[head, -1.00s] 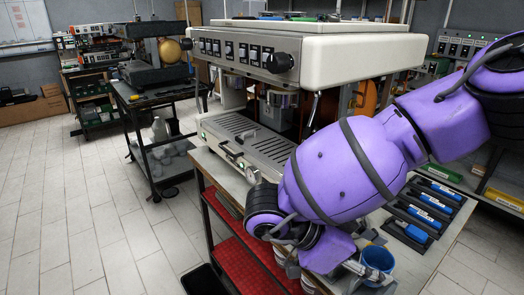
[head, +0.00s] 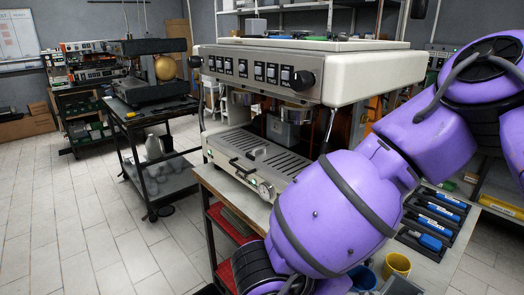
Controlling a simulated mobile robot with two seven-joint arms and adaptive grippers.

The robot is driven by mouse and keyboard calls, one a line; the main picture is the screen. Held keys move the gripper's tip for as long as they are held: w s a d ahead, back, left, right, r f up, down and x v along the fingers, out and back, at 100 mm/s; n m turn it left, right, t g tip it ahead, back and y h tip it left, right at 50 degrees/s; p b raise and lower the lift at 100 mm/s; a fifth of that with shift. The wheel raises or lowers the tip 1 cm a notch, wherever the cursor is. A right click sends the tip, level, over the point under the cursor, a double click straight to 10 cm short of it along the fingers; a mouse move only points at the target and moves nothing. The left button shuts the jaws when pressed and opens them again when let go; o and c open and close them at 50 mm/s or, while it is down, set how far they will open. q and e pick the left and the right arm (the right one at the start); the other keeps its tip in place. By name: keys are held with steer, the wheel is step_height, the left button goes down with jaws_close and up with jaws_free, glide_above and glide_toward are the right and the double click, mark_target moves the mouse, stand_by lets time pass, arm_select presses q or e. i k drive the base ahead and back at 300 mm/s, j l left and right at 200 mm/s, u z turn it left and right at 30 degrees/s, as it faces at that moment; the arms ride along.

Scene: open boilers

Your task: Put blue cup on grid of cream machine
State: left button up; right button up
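The cream machine (head: 375,75) stands on a metal table, with its slotted metal grid (head: 262,157) low at the front. My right arm comes in from the right and crosses in front of the machine's right side. My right gripper is below the frame or behind the arm, so I cannot see whether it touches the cup. My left gripper is out of view.
A yellow cup (head: 397,264) stands just right of the blue cup. Black trays with blue-handled tools (head: 436,212) lie at the table's right. A black cart (head: 150,105) stands left, with tiled floor between.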

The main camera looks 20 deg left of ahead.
mark_target(247, 142)
steer(key=i+j+z, duration=0.3)
steer(key=j, duration=1.1)
steer(key=k+j+z, duration=0.1)
steer(key=j+z, duration=0.2)
steer(key=j, duration=1.1)
